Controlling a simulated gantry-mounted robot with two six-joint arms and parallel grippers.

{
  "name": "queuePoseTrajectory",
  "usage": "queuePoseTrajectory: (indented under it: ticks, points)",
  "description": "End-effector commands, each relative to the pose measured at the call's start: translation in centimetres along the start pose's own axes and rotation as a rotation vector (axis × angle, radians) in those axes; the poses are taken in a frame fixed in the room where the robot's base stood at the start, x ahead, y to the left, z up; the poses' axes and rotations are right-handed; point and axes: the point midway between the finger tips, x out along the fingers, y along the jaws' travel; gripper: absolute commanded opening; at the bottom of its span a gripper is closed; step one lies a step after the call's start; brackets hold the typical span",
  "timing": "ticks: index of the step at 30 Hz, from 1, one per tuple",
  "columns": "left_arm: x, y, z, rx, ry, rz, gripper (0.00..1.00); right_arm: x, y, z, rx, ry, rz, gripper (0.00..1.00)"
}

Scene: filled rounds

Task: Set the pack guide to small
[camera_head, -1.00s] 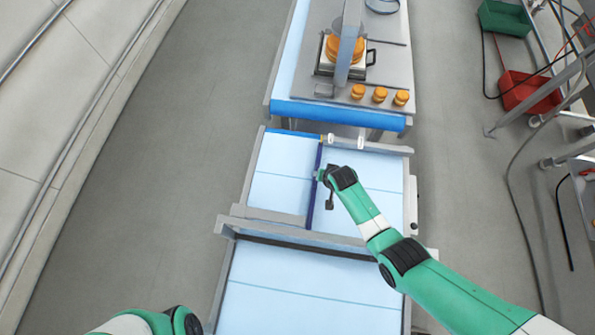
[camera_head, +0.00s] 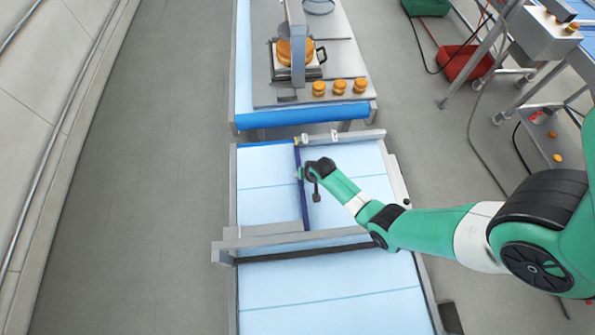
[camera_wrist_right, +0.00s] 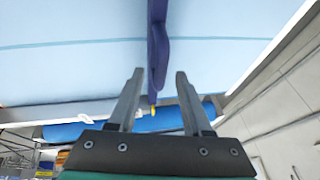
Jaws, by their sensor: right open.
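The pack guide is a dark blue bar (camera_head: 301,200) standing lengthwise across the light blue conveyor bed (camera_head: 262,205), a little left of the bed's middle. A yellow pointer (camera_head: 296,141) shows at its far end. Two small white marks (camera_head: 333,135) sit on the rail there, one beside the pointer and one further right; their lettering is unreadable. My right gripper (camera_head: 302,174) is at the guide, with its arm coming from the right. In the right wrist view, the open fingers (camera_wrist_right: 153,98) lie on either side of the guide (camera_wrist_right: 157,45), with gaps visible. My left gripper is out of view.
A crossbar (camera_head: 290,241) spans the bed on the near side. Beyond the bed stands a table (camera_head: 262,120) with a stove, a pan of orange rounds (camera_head: 289,52) and several orange rounds in front. A red bin (camera_head: 462,63) is on the floor to the right.

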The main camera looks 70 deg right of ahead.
Motion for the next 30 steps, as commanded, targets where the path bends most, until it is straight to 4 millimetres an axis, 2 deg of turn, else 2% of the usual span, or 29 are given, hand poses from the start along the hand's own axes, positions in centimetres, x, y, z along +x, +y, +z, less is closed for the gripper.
queuePoseTrajectory:
  ticks: [1,10,18,30]
  points:
    - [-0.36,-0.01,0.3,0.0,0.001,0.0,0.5,0.44,0.09,0.11,0.001,0.0,0.0,0.5]
    - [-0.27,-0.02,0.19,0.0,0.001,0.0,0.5,0.34,0.05,0.05,0.0,0.0,0.0,0.48]
    - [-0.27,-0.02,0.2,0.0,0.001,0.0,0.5,0.34,0.04,0.05,0.0,0.0,0.0,0.0]
    - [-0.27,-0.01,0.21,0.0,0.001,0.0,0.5,0.35,0.05,0.06,0.0,0.0,0.0,0.0]
